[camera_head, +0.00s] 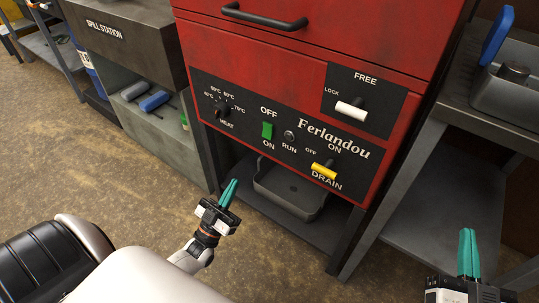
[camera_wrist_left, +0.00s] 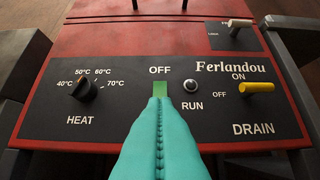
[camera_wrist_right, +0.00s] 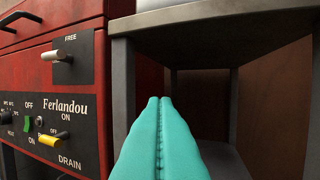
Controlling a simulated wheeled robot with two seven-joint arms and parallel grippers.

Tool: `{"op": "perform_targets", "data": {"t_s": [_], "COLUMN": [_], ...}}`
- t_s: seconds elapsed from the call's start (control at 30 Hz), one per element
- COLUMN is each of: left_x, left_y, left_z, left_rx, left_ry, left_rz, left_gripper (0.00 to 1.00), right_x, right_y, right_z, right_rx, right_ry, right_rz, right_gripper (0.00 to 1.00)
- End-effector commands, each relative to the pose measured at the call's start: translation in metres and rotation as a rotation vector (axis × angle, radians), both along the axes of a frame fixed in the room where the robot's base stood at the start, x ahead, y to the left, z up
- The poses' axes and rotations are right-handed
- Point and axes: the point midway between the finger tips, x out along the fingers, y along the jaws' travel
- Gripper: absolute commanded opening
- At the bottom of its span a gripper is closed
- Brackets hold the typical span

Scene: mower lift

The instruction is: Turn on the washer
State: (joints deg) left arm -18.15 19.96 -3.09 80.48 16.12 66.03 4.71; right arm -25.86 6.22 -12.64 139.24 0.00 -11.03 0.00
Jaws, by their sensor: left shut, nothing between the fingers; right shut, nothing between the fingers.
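The red washer (camera_head: 290,62) stands ahead with a black control panel (camera_head: 240,125) on its front. The panel has a green OFF/ON switch (camera_head: 267,131), a round RUN button (camera_head: 290,136), a black HEAT knob (camera_head: 223,108) and a yellow DRAIN handle (camera_head: 324,171). A white handle (camera_head: 351,110) sits on the LOCK/FREE plate. My left gripper (camera_head: 229,190) is shut and empty, below and in front of the panel; in the left wrist view its teal fingers (camera_wrist_left: 160,125) point at the green switch (camera_wrist_left: 160,89) and partly cover it. My right gripper (camera_head: 467,240) is shut and empty, at the lower right.
A grey tray (camera_head: 290,192) sits beneath the washer. A metal table (camera_head: 446,190) with a grey parts basin (camera_head: 505,98) stands at the right. The spill station (camera_head: 125,42) stands at the left. The floor before the washer looks clear.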

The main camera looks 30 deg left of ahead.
Motion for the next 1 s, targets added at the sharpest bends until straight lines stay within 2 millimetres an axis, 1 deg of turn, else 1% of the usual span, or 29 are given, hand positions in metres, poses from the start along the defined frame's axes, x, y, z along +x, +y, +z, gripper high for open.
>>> {"op": "perform_targets", "data": {"t_s": [0.33, 0.47, 0.57, 0.87, 0.97, 1.0], "left_x": [0.000, 0.005, 0.015, 0.065, 0.082, 0.086], "left_y": [0.000, 0.000, -0.001, -0.005, -0.006, -0.006], "left_z": [0.001, 0.005, 0.013, 0.053, 0.066, 0.060], "left_rx": [-0.001, -0.001, -0.001, 0.000, -0.001, -0.001], "left_ry": [-0.006, -0.008, -0.010, -0.012, -0.010, -0.007], "left_rz": [-0.001, -0.001, -0.001, -0.001, -0.001, -0.001], "left_gripper": [0.00, 0.00, 0.00, 0.00, 0.00, 0.00], "right_x": [-0.001, -0.001, -0.001, -0.003, -0.004, -0.007], "right_y": [0.000, 0.000, 0.000, 0.000, 0.002, 0.003], "right_z": [0.002, 0.002, 0.003, 0.010, 0.019, 0.024], "right_rx": [0.001, 0.002, 0.003, 0.018, 0.033, 0.046], "right_ry": [-0.006, -0.008, -0.012, -0.068, -0.123, -0.170], "right_rz": [0.000, 0.000, 0.000, 0.002, 0.009, 0.011], "right_gripper": [0.00, 0.00, 0.00, 0.00, 0.00, 0.00]}}
